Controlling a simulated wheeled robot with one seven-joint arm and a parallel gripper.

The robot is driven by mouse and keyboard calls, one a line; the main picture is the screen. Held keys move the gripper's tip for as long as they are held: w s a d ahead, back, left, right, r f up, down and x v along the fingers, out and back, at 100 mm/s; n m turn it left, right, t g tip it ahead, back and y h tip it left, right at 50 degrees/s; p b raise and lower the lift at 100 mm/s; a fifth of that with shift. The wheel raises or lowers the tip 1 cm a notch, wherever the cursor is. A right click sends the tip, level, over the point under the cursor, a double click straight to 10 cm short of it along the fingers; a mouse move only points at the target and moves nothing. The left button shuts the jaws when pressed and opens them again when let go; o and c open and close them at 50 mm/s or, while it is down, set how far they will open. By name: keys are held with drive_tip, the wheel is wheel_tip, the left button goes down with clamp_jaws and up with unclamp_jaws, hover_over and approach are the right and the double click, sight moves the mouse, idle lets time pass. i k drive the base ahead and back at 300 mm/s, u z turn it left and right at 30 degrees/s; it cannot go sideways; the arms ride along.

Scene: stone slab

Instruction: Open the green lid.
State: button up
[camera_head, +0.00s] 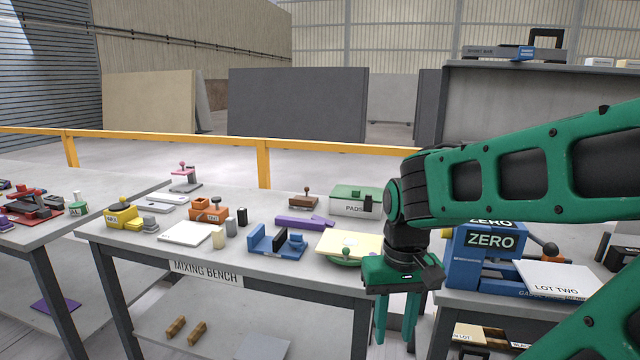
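A white box labelled PADS (348,207) stands at the back right of the mixing bench. Its green lid (352,192) lies flat on top and looks closed, with a small knob-like piece on it. My arm hides the area just right of the box. My gripper (397,338) points down in front of the bench's right end, nearer the camera than the box and apart from it. Its two green fingers are spread with nothing seen between them.
In front of the box, a pale yellow board (350,243) rests over a round green item (346,260). A purple bar (304,223) and blue fixture (276,241) lie to its left. A blue ZERO machine (490,250) stands on the right bench.

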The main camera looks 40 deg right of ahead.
sight(349, 192)
drive_tip(key=z, duration=0.35)
drive_tip(key=i, duration=1.25)
drive_tip(key=z, duration=0.6)
